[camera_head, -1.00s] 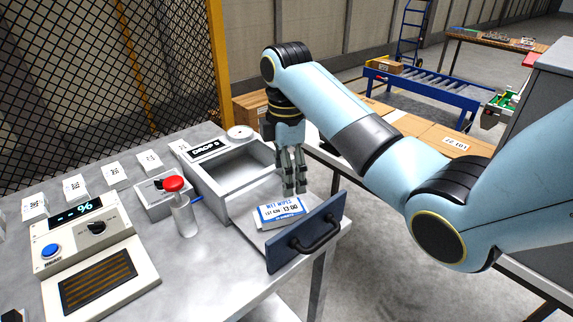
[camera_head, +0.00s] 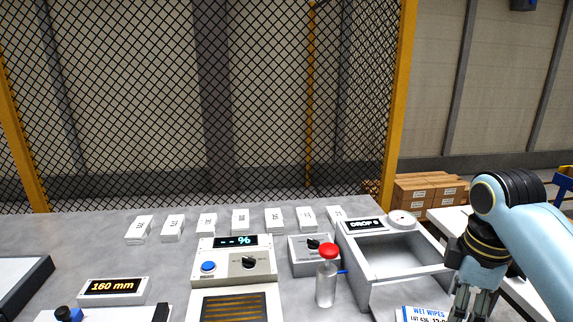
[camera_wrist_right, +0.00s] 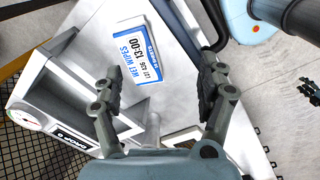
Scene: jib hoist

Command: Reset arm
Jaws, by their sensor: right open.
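My right gripper (camera_head: 472,303) hangs at the lower right of the head view, at the front right of the drop box, with its fingertips near the bottom edge. In the right wrist view the gripper (camera_wrist_right: 160,90) is open and nothing is between its fingers. A white and blue wet wipes pack (camera_wrist_right: 132,52) lies flat on the pale drawer surface beyond the fingertips, apart from them. The pack (camera_head: 422,314) is cut off by the bottom edge of the head view. My left gripper is not in view.
The drop box (camera_head: 400,260) is an open grey bin on the table (camera_head: 70,240). A red-topped bottle (camera_head: 327,275), a control panel (camera_head: 236,262) and several white labelled blocks (camera_head: 240,221) stand left of it. A mesh fence (camera_head: 150,110) rises behind.

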